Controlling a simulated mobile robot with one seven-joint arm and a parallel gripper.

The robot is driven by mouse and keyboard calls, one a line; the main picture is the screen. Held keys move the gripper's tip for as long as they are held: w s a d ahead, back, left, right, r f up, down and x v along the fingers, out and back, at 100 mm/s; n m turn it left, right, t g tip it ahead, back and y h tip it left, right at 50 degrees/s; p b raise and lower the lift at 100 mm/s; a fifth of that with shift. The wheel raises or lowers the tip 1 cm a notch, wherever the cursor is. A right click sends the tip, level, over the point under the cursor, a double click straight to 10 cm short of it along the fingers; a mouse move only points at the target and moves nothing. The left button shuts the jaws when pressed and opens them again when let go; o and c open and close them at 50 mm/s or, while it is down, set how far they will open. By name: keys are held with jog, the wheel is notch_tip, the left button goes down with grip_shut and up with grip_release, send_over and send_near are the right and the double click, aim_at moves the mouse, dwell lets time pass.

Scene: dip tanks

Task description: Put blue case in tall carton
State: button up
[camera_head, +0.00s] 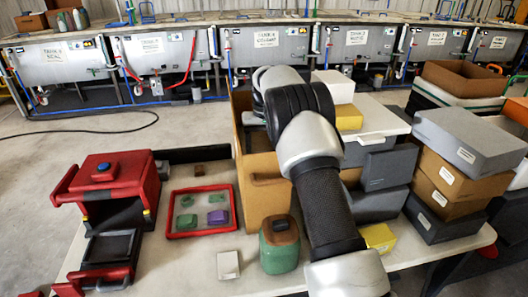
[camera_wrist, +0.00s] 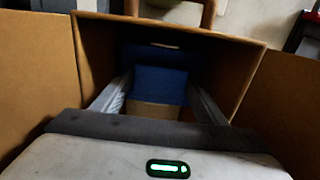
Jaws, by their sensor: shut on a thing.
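The tall carton (camera_head: 262,165) is brown, open at the top, and stands on the table left of my arm. In the wrist view, the brown walls of the tall carton (camera_wrist: 235,75) and its spread flaps surround my gripper (camera_wrist: 157,88). My gripper is shut on the blue case (camera_wrist: 158,80), with one finger on each side of it. The case is within the carton's opening. A tan patch shows just below the case, and I cannot tell what it is. In the head view my arm hides the gripper and the case.
A red tray (camera_head: 203,230) with small blocks, a red machine (camera_head: 110,180) and a green canister (camera_head: 279,250) are left of my arm. Stacked boxes (camera_head: 455,185) crowd the right side. Grey tanks (camera_head: 270,50) line the back.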

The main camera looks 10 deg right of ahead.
jog(key=shift+f, duration=0.2)
jog(key=o, duration=1.4)
jog(key=shift+o, duration=0.2)
jog(key=shift+r, duration=0.1)
